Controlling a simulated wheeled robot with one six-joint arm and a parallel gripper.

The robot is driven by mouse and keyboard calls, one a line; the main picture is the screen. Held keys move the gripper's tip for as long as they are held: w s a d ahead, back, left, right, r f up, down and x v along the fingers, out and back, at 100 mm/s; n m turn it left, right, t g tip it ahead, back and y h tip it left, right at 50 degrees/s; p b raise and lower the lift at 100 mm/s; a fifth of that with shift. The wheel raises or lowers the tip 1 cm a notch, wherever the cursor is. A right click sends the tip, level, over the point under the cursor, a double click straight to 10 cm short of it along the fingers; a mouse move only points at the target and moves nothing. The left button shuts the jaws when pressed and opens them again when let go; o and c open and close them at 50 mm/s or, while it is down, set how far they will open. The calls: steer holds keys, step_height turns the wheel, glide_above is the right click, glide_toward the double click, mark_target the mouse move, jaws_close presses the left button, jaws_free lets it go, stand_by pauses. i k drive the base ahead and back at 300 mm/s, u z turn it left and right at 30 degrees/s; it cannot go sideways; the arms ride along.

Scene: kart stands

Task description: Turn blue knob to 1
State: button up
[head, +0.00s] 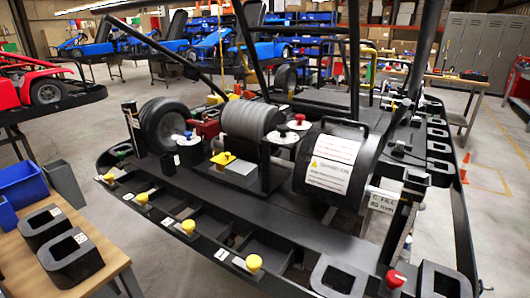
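A small blue knob (187,134) sits on a white round dial (189,142) on top of a dark cylinder. It stands on the black kart stand (190,190), left of centre, just right of a black tyre (164,124). The dial's marks and the knob's pointing direction are too small to read. A similar dial with a red knob (299,118) stands farther right, beside a ribbed grey cylinder (250,120). My gripper is not in view.
A large black drum (372,165) with a white label stands to the right. Dark bars (245,35) rise over the stand. A wooden table (100,245) is at lower left.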

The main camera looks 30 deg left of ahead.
mark_target(188, 134)
steer(key=u, duration=1.7)
